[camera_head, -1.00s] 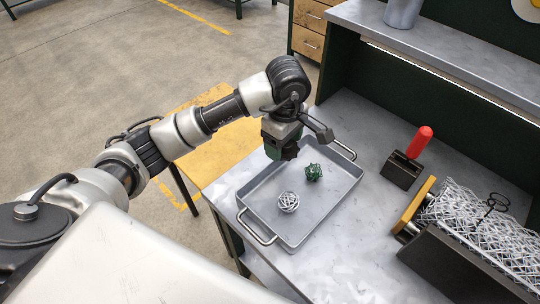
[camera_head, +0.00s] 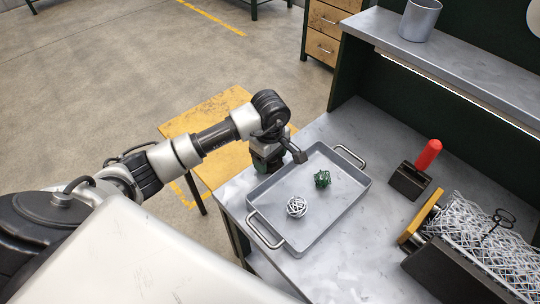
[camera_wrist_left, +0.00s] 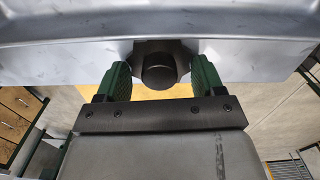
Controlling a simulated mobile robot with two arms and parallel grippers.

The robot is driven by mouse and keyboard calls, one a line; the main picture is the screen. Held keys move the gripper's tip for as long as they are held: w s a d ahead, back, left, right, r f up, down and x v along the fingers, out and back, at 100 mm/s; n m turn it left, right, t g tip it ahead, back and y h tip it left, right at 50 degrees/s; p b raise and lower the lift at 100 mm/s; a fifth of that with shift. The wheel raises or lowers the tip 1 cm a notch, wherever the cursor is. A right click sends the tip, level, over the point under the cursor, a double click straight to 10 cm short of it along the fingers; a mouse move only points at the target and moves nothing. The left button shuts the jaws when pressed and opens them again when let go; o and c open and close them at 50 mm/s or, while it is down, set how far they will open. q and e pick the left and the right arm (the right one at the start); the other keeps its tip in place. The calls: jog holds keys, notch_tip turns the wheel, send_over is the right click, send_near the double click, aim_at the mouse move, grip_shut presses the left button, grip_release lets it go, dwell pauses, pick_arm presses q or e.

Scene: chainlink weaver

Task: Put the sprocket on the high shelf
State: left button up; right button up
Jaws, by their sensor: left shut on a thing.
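My left gripper (camera_head: 266,162) is beside the far left edge of the grey tray, low over the bench. In the left wrist view its green fingers (camera_wrist_left: 160,84) are shut on a dark sprocket (camera_wrist_left: 158,70) with a round hub. In the head view the sprocket is hidden by the gripper and wrist. The high shelf (camera_head: 470,68) is the grey ledge at the upper right, well away from the gripper. My right gripper is not in view.
The tray (camera_head: 337,212) holds a white wire ball (camera_head: 297,206) and a green wire cube (camera_head: 322,179). A metal cup (camera_head: 420,19) stands on the shelf; room beside it is free. A red-handled block (camera_head: 410,181) and a mesh-filled machine (camera_head: 480,245) stand on the right.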

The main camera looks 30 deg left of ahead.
pick_arm(q)
jog(key=shift+f, duration=0.1)
jog(key=o, duration=0.7)
jog(key=shift+f, duration=0.1)
jog(key=o, duration=0.4)
